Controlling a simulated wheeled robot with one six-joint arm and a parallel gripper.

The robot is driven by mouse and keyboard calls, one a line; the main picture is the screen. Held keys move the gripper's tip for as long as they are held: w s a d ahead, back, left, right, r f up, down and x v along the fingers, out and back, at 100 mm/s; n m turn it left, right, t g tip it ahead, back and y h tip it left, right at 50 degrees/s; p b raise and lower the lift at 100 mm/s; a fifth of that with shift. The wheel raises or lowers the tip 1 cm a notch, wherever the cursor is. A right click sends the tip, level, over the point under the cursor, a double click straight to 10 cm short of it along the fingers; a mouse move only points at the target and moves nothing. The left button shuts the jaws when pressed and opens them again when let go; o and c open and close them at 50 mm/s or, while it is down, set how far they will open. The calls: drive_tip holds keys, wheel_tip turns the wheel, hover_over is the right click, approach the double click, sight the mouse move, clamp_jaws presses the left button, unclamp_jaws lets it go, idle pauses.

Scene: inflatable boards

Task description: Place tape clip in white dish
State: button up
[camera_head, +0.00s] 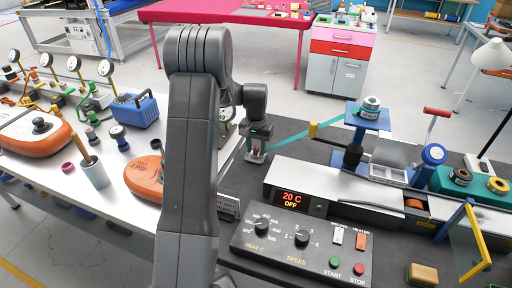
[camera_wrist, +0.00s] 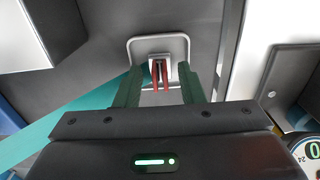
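A small clip with red jaws and a metal body (camera_wrist: 160,72), which looks like the tape clip, is between my fingers in the wrist view. It is in front of a rounded metal frame (camera_wrist: 133,44). My gripper (camera_wrist: 158,92) has green fingers, one on each side of the clip, with a gap visible on both sides. In the head view my gripper (camera_head: 256,148) is low over the dark bench, at the lower end of a teal tape (camera_head: 290,142). I cannot make out a white dish for certain; a pale compartment tray (camera_head: 388,174) lies to the right.
The tape runs up to a reel on a blue stand (camera_head: 370,115), past a yellow piece (camera_head: 313,130). A heater box (camera_head: 292,198) and a control panel (camera_head: 300,240) stand nearby on the right. The left table holds orange boards (camera_head: 146,178), a grey cup (camera_head: 94,173) and gauges.

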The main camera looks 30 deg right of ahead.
sight(256, 148)
drive_tip(key=shift+r, duration=0.1)
wheel_tip(256, 148, up, 12)
idle(0.5)
idle(1.3)
